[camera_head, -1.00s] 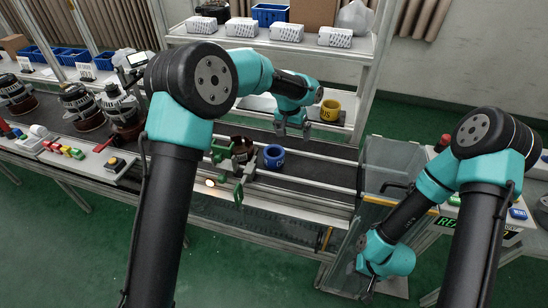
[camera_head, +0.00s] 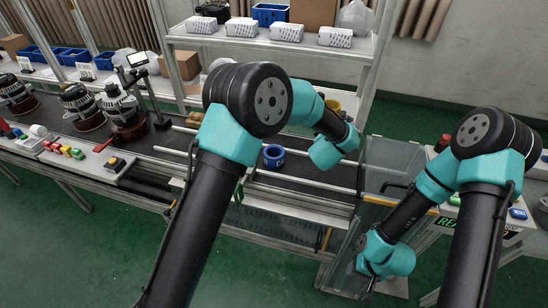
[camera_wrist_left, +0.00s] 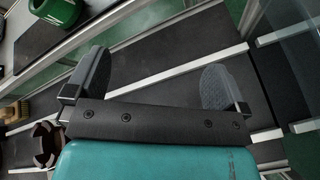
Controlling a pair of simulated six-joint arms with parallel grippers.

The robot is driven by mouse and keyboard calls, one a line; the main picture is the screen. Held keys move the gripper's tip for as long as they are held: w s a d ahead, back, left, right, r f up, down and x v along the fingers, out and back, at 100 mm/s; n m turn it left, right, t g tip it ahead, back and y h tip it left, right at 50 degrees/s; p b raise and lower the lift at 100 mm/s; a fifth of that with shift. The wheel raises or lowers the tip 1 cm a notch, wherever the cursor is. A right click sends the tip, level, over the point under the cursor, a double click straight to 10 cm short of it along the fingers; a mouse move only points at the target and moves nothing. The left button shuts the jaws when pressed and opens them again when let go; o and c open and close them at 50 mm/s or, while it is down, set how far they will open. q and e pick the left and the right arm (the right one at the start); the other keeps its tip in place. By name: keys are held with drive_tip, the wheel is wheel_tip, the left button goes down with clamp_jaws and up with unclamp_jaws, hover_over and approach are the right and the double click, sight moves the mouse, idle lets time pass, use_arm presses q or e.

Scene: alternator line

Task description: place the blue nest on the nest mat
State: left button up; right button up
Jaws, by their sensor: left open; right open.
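The blue nest (camera_head: 274,156), a short ring, sits on the dark conveyor beside my left forearm. My left wrist hangs over the conveyor to its right, and its fingers are hidden in the head view. The left wrist view shows my left gripper (camera_wrist_left: 155,88) open and empty over dark belt and pale rails. A dark flat mat (camera_wrist_left: 38,45) with a green ring (camera_wrist_left: 55,10) shows at its upper left; I cannot tell whether this is the nest mat. My right gripper (camera_head: 371,286) is low by the glass-sided station, open, apart from the nest.
A yellow nest (camera_head: 333,104) is partly hidden behind my left arm on the shelf. A brown notched part (camera_wrist_left: 40,145) is at the wrist view's lower left. Several alternators (camera_head: 121,105) stand at left. Clear panels (camera_head: 388,165) stand right of the conveyor.

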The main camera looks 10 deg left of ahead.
use_arm(q)
drive_tip(key=s+a+f+n+y, duration=0.2)
drive_tip(key=s+a+n+y, duration=0.3)
drive_tip(key=n, duration=0.4)
drive_tip(key=n+g+y, duration=0.2)
drive_tip(key=n+y, duration=0.5)
drive_tip(key=n, duration=0.2)
approach(280, 157)
drive_tip(key=d+f+v, duration=0.1)
drive_tip(key=v, duration=0.4)
drive_tip(key=shift+w+a+r, duration=0.1)
drive_tip(key=shift+a+r, duration=0.15)
drive_tip(key=x, duration=1.2)
drive_tip(key=shift+a, duration=0.15)
drive_tip(key=shift+r+x, duration=0.1)
drive_tip(key=shift+x, duration=1.2)
drive_tip(key=shift+r+x, duration=0.15)
drive_tip(key=shift+x, duration=1.15)
drive_tip(key=shift+a, duration=0.15)
